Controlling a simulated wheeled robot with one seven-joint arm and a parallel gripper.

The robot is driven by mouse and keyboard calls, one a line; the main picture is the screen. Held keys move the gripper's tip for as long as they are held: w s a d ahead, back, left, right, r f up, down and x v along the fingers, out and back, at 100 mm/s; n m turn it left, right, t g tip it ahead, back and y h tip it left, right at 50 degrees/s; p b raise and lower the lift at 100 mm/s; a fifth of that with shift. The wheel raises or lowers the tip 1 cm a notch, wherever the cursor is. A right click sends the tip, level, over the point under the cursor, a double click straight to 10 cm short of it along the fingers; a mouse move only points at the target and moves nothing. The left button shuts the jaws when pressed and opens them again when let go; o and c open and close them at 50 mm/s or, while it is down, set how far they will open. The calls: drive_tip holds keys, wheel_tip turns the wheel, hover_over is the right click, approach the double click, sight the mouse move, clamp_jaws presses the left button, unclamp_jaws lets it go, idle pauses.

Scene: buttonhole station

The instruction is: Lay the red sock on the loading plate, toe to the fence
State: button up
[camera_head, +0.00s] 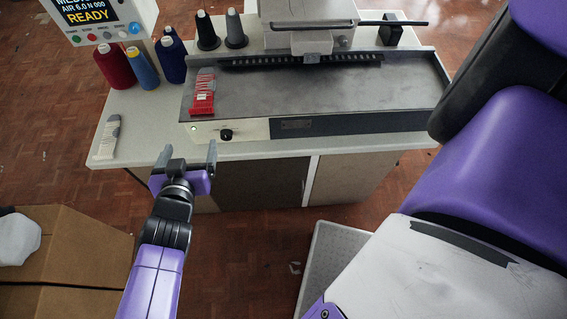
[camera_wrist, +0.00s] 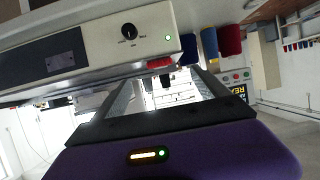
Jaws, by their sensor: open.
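The red sock (camera_head: 202,97) appears as a red strip with pale markings and a greyish far end. It lies at the left end of the grey metal loading plate (camera_head: 330,92), its far end toward the raised back edge; I cannot tell toe from cuff. A red edge of it shows in the wrist view (camera_wrist: 160,63). My gripper (camera_head: 187,151) is open and empty, in front of the bench's front edge, short of the sock and apart from it. Its two fingers also show in the wrist view (camera_wrist: 162,82).
A control panel with a knob (camera_head: 226,134) fronts the plate. Thread cones, including a red one (camera_head: 114,66), stand at the back left. A cardboard box (camera_head: 75,250) is at lower left. The sewing head (camera_head: 305,35) overhangs the plate's back.

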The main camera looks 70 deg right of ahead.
drive_tip(key=s+a+f+n+t+y, duration=0.2)
drive_tip(key=s+a+n, duration=0.1)
drive_tip(key=s+a, duration=0.55)
drive_tip(key=s+a+f+n+t+y, duration=0.2)
drive_tip(key=s+a, duration=0.4)
drive_tip(key=s, duration=0.5)
drive_tip(key=s+d+r+n+t+y, duration=0.3)
drive_tip(key=s+n, duration=0.1)
drive_tip(key=s, duration=0.3)
wheel_tip(320, 180, up, 7)
drive_tip(key=d+n+t+y, duration=0.2)
drive_tip(key=n+y, duration=0.2)
drive_tip(key=y, duration=0.1)
drive_tip(key=shift+d+r+n+t, duration=0.2)
drive_tip(key=shift+d+n+t, duration=0.1)
drive_tip(key=shift+d, duration=0.1)
drive_tip(key=shift+w+f, duration=0.1)
drive_tip(key=shift+f+b, duration=0.5)
drive_tip(key=shift+b, duration=0.1)
